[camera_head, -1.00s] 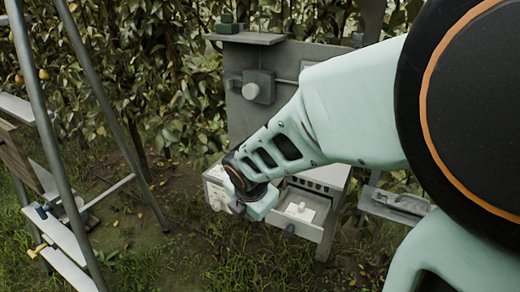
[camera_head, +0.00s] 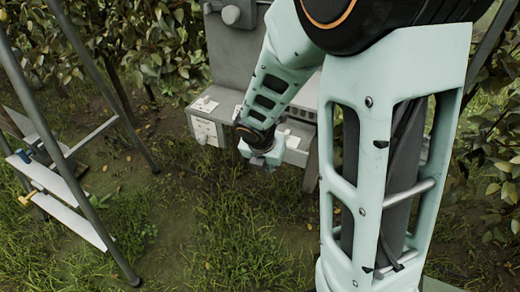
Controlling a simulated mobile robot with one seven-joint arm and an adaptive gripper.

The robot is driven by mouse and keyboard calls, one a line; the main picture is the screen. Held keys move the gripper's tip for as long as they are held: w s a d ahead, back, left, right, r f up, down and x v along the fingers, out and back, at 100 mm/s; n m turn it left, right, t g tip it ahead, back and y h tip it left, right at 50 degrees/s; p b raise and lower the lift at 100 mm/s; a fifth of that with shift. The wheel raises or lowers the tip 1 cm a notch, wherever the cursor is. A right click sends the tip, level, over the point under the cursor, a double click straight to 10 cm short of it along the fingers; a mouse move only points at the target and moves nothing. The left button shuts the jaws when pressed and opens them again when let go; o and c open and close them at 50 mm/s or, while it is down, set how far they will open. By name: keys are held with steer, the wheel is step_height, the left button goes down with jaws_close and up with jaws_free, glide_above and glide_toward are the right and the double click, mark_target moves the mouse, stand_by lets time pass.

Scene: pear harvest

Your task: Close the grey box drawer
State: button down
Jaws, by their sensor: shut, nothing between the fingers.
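The grey box (camera_head: 305,103) stands under an upright grey panel, partly hidden behind my arm. Its drawer (camera_head: 297,156) is at the lower front, and a white item (camera_head: 292,140) shows at its top, so it looks at least partly open. How far it stands out is hard to tell behind my arm. My gripper (camera_head: 266,163) points down at the drawer's front left. It is shut and holds nothing visible. Its fingertips are small and mostly hidden, and I cannot tell whether they touch the drawer.
A white labelled box front (camera_head: 205,131) with a knob is just left of the drawer. A metal stepladder (camera_head: 95,140) stands at the left with tools on its steps. Leafy bushes fill the back. The grass (camera_head: 220,235) in front is clear.

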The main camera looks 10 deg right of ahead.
steer(key=shift+w+d, duration=0.5)
steer(key=shift+w, duration=0.2)
steer(key=shift+r, duration=0.1)
